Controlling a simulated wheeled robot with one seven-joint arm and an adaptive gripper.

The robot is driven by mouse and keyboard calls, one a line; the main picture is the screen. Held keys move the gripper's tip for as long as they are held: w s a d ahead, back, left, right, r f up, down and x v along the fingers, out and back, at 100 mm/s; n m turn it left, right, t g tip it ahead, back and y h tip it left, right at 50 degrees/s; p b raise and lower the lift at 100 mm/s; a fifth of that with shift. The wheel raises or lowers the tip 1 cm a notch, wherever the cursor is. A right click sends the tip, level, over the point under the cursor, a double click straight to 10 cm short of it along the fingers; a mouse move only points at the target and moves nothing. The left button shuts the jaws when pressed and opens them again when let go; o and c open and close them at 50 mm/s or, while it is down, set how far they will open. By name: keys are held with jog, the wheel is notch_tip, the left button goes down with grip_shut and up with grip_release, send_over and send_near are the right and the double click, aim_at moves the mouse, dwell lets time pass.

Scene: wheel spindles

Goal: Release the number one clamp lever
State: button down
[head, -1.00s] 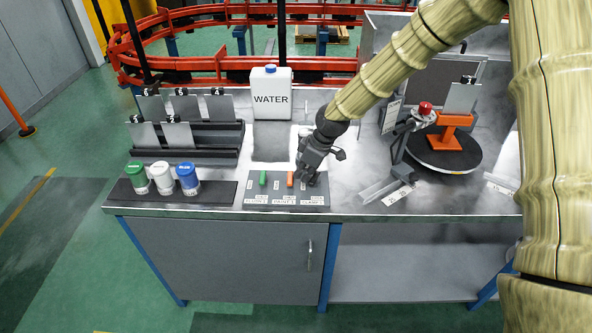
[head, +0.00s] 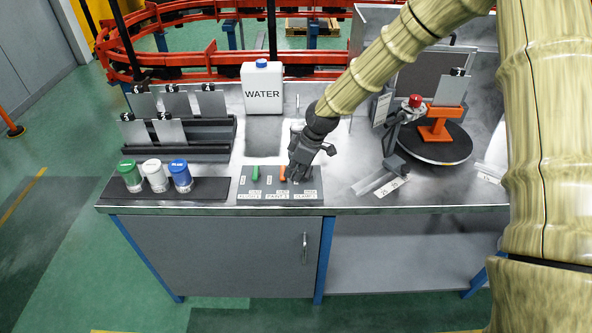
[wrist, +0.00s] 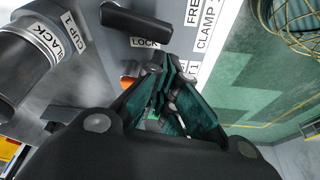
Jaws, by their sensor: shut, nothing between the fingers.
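The lever panel (head: 247,195) lies near the bench's front edge, with a green lever (head: 255,173) and an orange lever (head: 283,173) on it. My gripper (head: 298,178) is over the panel's right end, right of the orange lever, and hides part of that end. In the wrist view, the dark clamp lever (wrist: 137,22) lies near the LOCK label, beside the FREE and CLAMP 1 lettering. My gripper (wrist: 172,65) is shut and empty, with its fingertips below the lever in the picture. I cannot tell whether they touch it.
A dark cylinder labelled BLACK CUP 1 (wrist: 25,55) stands close at the wrist view's left. Green, white and blue-lidded cups (head: 155,175) stand left of the panel. The WATER jug (head: 263,88) stands behind. A turntable (head: 445,152) with an orange stand is at right.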

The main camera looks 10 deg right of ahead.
dwell(0.3)
jog(key=p+v, duration=0.7)
jog(key=v, duration=0.3)
jog(key=shift+d, duration=0.1)
dwell(0.4)
